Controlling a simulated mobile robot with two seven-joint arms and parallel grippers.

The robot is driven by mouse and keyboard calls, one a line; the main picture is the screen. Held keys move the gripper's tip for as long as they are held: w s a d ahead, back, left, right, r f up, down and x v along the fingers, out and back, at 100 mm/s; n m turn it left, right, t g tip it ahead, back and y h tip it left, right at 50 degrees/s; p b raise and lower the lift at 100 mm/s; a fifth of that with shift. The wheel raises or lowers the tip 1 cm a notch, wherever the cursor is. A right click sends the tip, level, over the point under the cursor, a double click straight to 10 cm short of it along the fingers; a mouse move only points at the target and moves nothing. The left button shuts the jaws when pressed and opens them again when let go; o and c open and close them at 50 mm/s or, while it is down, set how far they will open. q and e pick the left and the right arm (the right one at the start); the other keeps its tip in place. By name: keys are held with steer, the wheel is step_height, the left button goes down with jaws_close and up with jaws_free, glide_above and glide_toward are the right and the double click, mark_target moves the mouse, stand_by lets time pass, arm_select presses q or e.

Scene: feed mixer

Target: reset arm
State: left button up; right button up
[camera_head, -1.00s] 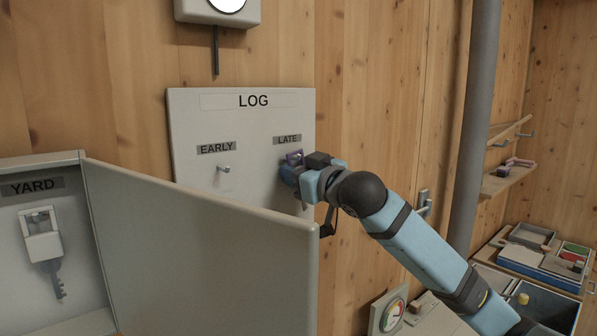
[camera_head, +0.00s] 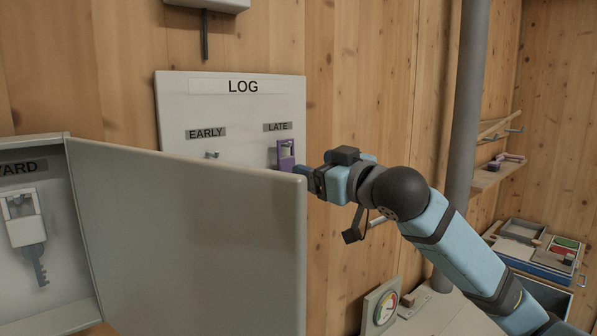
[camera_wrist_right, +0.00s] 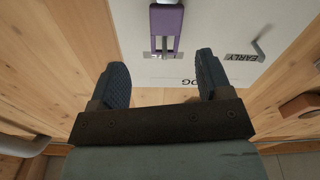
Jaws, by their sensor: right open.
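My right gripper (camera_head: 306,177) is open and empty, just right of the LOG board (camera_head: 232,108). A purple tag (camera_head: 286,157) hangs on the hook under the LATE label (camera_head: 277,127). The gripper is apart from it. In the right wrist view the two dark fingers (camera_wrist_right: 163,80) are spread, and the purple tag (camera_wrist_right: 166,22) lies beyond their tips. The EARLY hook (camera_head: 212,155) is bare. My left gripper is not in view.
An open grey cabinet door (camera_head: 190,235) stands in front of the board's lower part. The YARD cabinet (camera_head: 35,235) holds a key with a white tag (camera_head: 25,225). A grey vertical pipe (camera_head: 465,110), a gauge (camera_head: 383,307) and a wall shelf (camera_head: 495,175) are at right.

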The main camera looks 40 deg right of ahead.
steer(key=s+b, duration=0.1)
steer(key=s, duration=0.4)
steer(key=s+a+f+m+g+h, duration=0.15)
steer(key=f+g, duration=0.25)
steer(key=f, duration=1.1)
steer(key=a+f+g, duration=0.2)
steer(key=f+g, duration=0.1)
steer(key=f, duration=1.2)
steer(key=s+a+f+g, duration=0.4)
steer(key=s+f, duration=0.6)
steer(key=s+a+f+g, duration=0.4)
steer(key=s+a+f, duration=0.1)
steer(key=s+f, duration=0.6)
steer(key=w+a+f+t+y, duration=0.1)
steer(key=w+a+f+t, duration=0.1)
steer(key=f, duration=0.2)
steer(key=w+a+f+t+y, duration=0.1)
steer(key=w+f+t, duration=0.1)
steer(key=f+t, duration=0.1)
steer(key=w+a+f+n+t+y, duration=0.1)
steer(key=w+a+f+t, duration=0.1)
steer(key=f, duration=0.4)
steer(key=shift+w+a+t, duration=0.3)
steer(key=shift+w+a, duration=0.05)
steer(key=shift+w, duration=0.1)
steer(key=shift+f, duration=0.1)
